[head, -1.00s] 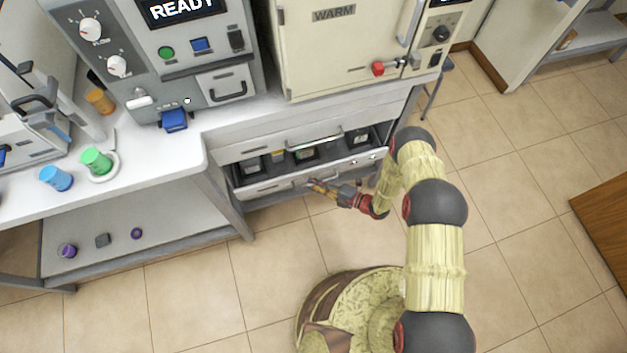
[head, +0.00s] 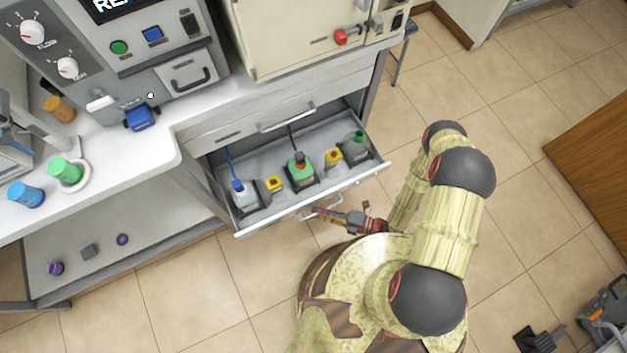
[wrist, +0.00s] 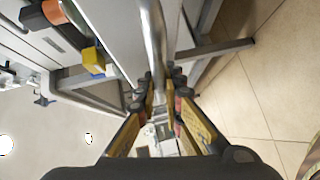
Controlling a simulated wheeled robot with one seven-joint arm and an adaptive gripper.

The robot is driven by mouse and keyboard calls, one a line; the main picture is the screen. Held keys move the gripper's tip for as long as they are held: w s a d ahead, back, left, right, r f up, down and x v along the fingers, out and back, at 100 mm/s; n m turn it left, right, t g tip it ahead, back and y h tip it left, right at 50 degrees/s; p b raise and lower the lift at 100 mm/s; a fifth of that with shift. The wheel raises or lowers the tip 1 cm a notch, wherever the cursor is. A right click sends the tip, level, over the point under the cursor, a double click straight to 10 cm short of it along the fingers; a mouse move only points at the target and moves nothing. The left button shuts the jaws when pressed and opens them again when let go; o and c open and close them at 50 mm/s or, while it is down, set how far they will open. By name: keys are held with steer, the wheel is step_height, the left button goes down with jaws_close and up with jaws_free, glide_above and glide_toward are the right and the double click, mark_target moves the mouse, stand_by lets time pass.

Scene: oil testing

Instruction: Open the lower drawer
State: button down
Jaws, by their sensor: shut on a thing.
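The lower drawer (head: 318,203) is pulled well out of the cabinet, and its inside shows in the head view. It holds several bottles, among them a green one (head: 300,168) in the middle and a white one with a blue tube (head: 240,192) at the left. My gripper (head: 312,212) is at the drawer's front, shut on its bar handle (head: 332,207). In the wrist view the handle (wrist: 153,40) runs between the two fingers (wrist: 163,105). The upper drawer (head: 240,128) above it is closed.
The counter above carries a grey machine, a cream oven (head: 300,35), and blue (head: 26,194) and green (head: 65,170) cups at the left. An open lower shelf (head: 110,225) lies left of the drawer.

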steer(key=shift+s+d, duration=0.55)
steer(key=shift+s, duration=0.25)
steer(key=c, duration=1.9)
jaws_free()
steer(key=v, duration=1.2)
